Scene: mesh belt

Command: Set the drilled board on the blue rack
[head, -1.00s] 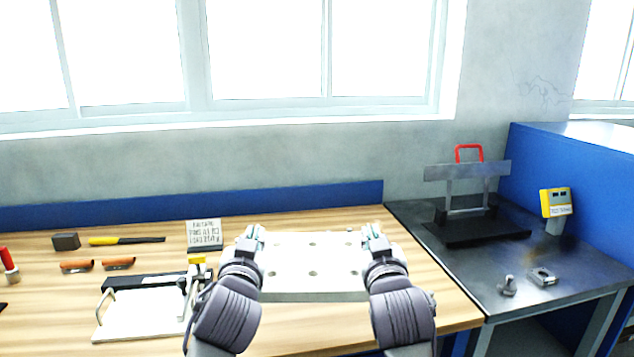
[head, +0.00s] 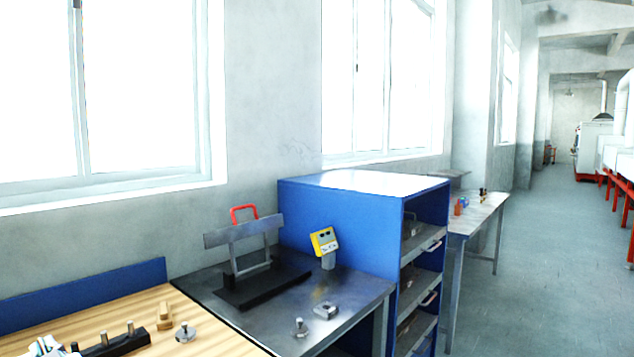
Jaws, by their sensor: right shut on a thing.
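The blue rack (head: 340,200) stands right of centre in the head view, beyond the dark metal table. Its top is flat and bare, and its open front faces right with several grey shelves (head: 421,241). My right gripper (head: 47,345) shows only in part at the bottom left corner, over the wooden bench and far from the rack. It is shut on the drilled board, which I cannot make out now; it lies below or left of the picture. My left gripper is out of view.
A dark metal table (head: 345,297) stands before the rack, with a red-handled press (head: 250,255), a yellow device (head: 324,242) and small metal parts (head: 325,311). The wooden bench (head: 130,304) holds a black pinned block (head: 116,343). The floor (head: 545,270) at right is open.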

